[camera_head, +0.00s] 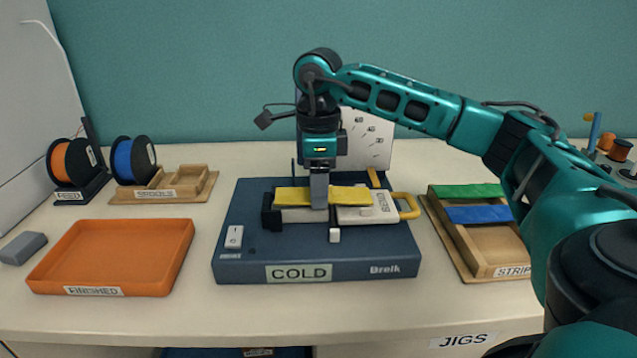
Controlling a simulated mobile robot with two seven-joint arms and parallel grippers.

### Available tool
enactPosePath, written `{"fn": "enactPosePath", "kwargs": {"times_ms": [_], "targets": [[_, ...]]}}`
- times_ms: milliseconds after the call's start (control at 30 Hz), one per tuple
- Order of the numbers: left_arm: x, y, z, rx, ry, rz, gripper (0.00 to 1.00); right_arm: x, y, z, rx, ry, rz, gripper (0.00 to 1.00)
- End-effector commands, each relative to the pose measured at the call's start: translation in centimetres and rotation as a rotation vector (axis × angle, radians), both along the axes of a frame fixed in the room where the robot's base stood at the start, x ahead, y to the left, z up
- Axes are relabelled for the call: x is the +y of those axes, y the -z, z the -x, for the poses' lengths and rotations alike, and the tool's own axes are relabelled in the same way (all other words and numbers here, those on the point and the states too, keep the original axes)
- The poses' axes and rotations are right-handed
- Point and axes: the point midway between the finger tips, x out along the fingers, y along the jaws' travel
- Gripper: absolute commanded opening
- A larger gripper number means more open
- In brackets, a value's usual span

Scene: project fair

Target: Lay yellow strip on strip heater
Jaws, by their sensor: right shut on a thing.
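The yellow strip (293,197) lies level across the middle of the blue strip heater (240,266), which has a "COLD" label on its front. My right gripper (320,203) points straight down over the heater and is shut on the yellow strip near its middle. The strip is over or on the pale bar of the heater; I cannot tell if it touches. A white block with a yellow handle (408,205) is at the bar's right end. My left gripper is not in view.
An orange "FINISHED" tray (180,230) stands empty at left, beside a grey block (22,248). Blue (133,160) and orange (72,167) spools stand behind it. A wooden strip tray (453,238) at right holds a green strip (467,192) and a blue strip (479,214).

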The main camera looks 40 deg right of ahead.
Motion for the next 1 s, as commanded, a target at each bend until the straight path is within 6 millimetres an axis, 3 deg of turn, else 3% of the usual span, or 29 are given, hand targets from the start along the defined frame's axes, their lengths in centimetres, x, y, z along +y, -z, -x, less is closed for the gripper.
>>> {"fn": "enactPosePath", "kwargs": {"times_ms": [1000], "targets": [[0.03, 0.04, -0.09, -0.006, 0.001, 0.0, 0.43, 0.0, 0.93, -0.01, -0.001, 0.0, 0.001, 0.23]]}}
